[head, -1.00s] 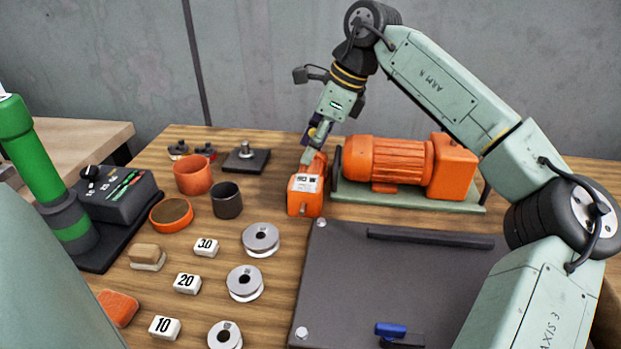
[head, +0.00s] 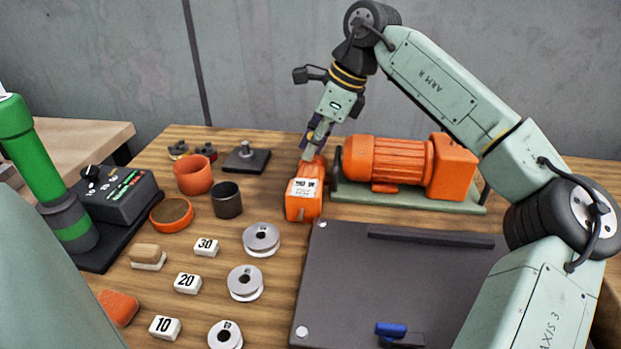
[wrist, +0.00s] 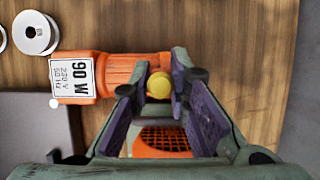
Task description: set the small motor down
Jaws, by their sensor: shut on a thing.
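The small motor (head: 305,205) is orange with a white "90 W" label and lies lengthwise toward the viewer, left of the big orange motor. It is at or very near the table top; I cannot tell whether it touches. My gripper (head: 310,153) comes down on its far end and is shut on it. In the wrist view the small motor (wrist: 115,72) runs left from between the fingers of my gripper (wrist: 158,88), its label (wrist: 77,75) in the clear. A yellow round piece (wrist: 159,85) shows between the fingers. The gripped part is partly hidden.
The big orange motor (head: 390,162) on its green base (head: 410,199) stands close at the right. A dark mat (head: 400,285) lies in front. Spools (head: 261,238), a dark cup (head: 227,201) and an orange cup (head: 193,175) stand left. Some bare wood lies left of the small motor.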

